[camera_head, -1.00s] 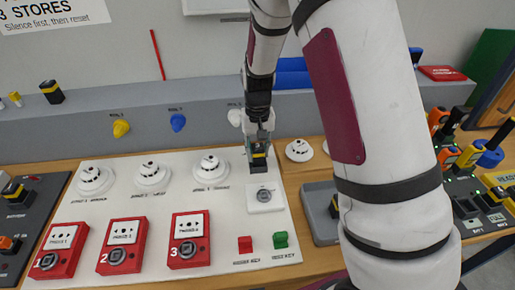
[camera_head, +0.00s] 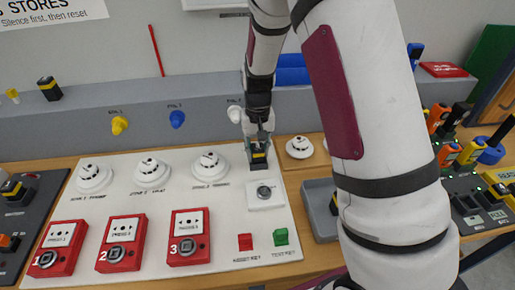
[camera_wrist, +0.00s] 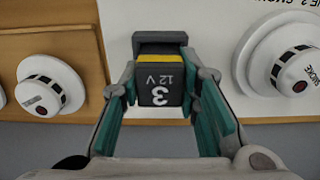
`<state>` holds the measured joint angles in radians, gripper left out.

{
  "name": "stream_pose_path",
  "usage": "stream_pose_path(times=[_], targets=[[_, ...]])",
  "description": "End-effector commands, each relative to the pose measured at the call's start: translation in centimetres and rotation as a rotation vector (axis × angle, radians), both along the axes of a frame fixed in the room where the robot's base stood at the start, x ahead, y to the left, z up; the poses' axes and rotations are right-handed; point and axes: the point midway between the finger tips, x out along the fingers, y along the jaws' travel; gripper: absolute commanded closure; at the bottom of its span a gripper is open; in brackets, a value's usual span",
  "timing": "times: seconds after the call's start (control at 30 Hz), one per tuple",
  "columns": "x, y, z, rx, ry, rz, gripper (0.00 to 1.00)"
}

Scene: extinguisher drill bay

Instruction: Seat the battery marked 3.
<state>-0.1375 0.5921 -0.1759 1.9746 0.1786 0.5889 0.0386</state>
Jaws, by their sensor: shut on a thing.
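The battery marked 3 (camera_wrist: 160,88) is a black block with a yellow band. Its "3" and "12 V" are upside down in the wrist view. My gripper (camera_head: 258,148) is shut on it, with a teal finger pad on each side. The battery is at a dark battery holder (camera_wrist: 160,40) on the white panel's far right edge. The fingers and battery hide the holder's inside, so I cannot tell how deep the battery sits. In the head view the battery (camera_head: 258,157) shows as a small dark block with yellow.
A grey tray (camera_head: 318,212) lies to the right. A grey ledge (camera_head: 60,125) runs behind.

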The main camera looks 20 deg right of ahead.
Motion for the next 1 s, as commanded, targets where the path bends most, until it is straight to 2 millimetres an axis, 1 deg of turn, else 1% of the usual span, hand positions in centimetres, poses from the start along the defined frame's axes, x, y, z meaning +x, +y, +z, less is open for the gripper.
stream_pose_path(times=[0.43, 0.47, 0.5, 0.53, 0.57, 0.77, 0.8, 0.83, 0.87, 1.0], targets=[[0.01, 0.0, -0.36, 0.0, 0.0, 0.0, 1.0], [0.01, 0.0, -0.36, 0.0, 0.0, 0.0, 0.66], [0.01, 0.0, -0.35, 0.0, 0.0, 0.0, 0.57], [0.01, 0.0, -0.35, 0.0, 0.0, 0.0, 0.5], [0.01, 0.0, -0.36, 0.0, 0.0, 0.0, 0.47], [0.0, 0.0, -0.37, 0.0, 0.0, 0.0, 0.47], [-0.03, 0.01, -0.4, 0.0, 0.001, 0.0, 0.42], [-0.03, 0.0, -0.4, 0.0, 0.001, 0.0, 0.36], [-0.03, 0.01, -0.4, 0.0, 0.001, 0.0, 0.34], [-0.02, -0.01, -0.4, 0.0, 0.001, 0.0, 0.34]])
